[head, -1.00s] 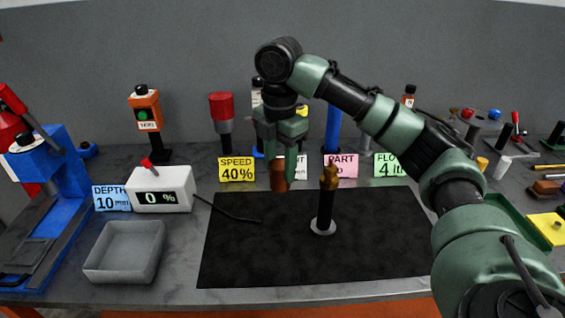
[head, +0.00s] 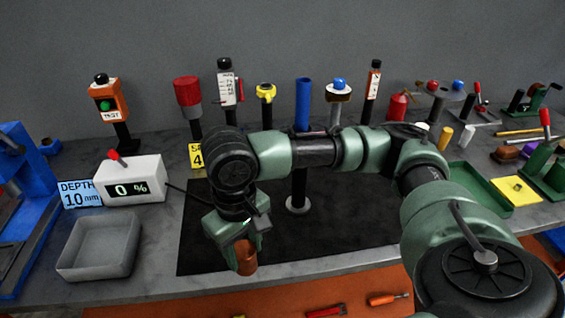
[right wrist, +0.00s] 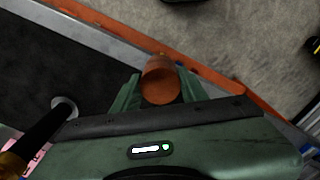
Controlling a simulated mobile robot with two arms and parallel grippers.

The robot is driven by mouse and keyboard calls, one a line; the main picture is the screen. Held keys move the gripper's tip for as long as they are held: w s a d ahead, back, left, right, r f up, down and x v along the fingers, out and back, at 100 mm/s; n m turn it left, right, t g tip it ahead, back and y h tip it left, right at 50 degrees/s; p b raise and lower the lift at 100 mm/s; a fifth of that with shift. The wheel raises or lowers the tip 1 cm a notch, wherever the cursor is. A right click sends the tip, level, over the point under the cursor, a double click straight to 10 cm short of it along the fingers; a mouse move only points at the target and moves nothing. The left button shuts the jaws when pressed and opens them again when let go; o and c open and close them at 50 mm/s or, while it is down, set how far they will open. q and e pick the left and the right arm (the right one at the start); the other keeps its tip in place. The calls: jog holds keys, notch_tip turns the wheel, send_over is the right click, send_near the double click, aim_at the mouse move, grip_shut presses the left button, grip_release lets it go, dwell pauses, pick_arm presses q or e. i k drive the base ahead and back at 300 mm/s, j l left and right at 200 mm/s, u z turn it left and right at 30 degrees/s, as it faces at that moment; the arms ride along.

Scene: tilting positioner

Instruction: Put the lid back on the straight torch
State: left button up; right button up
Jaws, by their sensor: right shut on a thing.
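The straight torch (head: 298,190) stands upright on a pale round base on the black mat. My right arm hides its top in the head view. In the right wrist view the torch (right wrist: 45,125) is a black rod at the lower left, with a brass tip partly cut off by the frame. My right gripper (head: 246,252) is shut on the copper-brown lid (head: 246,265), a short cup shape, and holds it near the mat's front edge, left of the torch and apart from it. The lid (right wrist: 161,82) also shows between the fingers in the right wrist view. My left gripper is not in view.
A grey open bin (head: 98,248) and a white 0 % meter (head: 132,182) stand left of the black mat (head: 345,235). A row of tools, including a blue tube (head: 303,100), stands behind. A green tray (head: 478,190) lies right. The mat's right part is clear.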

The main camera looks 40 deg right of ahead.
aim_at(298, 204)
jog(key=l, duration=0.75)
jog(key=k+l, duration=0.1)
jog(key=l, duration=0.7)
jog(key=l+u, duration=0.1)
jog(key=l, duration=0.65)
jog(key=k, duration=0.05)
